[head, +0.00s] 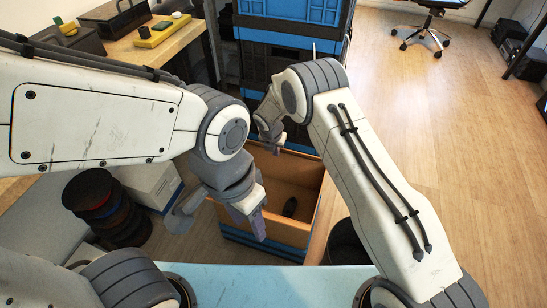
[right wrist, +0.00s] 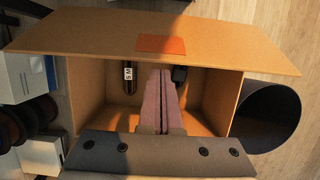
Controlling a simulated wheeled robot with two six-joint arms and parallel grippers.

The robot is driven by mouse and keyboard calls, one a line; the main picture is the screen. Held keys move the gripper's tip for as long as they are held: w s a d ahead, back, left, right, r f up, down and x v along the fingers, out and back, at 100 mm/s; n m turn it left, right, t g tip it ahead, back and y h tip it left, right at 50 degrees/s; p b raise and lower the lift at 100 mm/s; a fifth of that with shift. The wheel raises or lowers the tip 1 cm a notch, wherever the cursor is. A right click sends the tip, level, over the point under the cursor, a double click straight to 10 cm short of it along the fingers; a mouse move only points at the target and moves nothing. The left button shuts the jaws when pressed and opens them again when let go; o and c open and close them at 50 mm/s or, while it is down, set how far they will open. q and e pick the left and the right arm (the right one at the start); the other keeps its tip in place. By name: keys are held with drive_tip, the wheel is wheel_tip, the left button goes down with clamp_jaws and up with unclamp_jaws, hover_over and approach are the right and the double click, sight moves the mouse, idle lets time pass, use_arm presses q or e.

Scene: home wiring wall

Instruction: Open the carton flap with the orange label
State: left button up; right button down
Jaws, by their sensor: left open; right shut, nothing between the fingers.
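An open-topped brown carton (head: 322,212) stands in the middle of the head view. In the right wrist view, a wide carton flap (right wrist: 90,38) spans the far side and bears an orange label (right wrist: 162,44). It stands away from the opening, and the inside shows. My right gripper (head: 277,150) is shut and empty. Its fingers (right wrist: 162,72) point into the opening in the right wrist view, tips just below the label in the picture; contact cannot be told. My left gripper (head: 218,228) is open at the carton's near left side and partly hides it.
Inside the carton lie a dark item with a white label (right wrist: 129,82) and a black item (right wrist: 180,75). A black bin (head: 346,243) stands right of it. Dark spools (head: 92,200) and a white box (head: 150,184) are left. Stacked crates (head: 290,40) stand behind.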

drive_tip(key=shift+w+d+r, duration=0.1)
drive_tip(key=shift+w+r, duration=0.15)
use_arm(q)
drive_tip(key=shift+r, duration=0.15)
use_arm(e)
drive_tip(key=shift+r, duration=0.1)
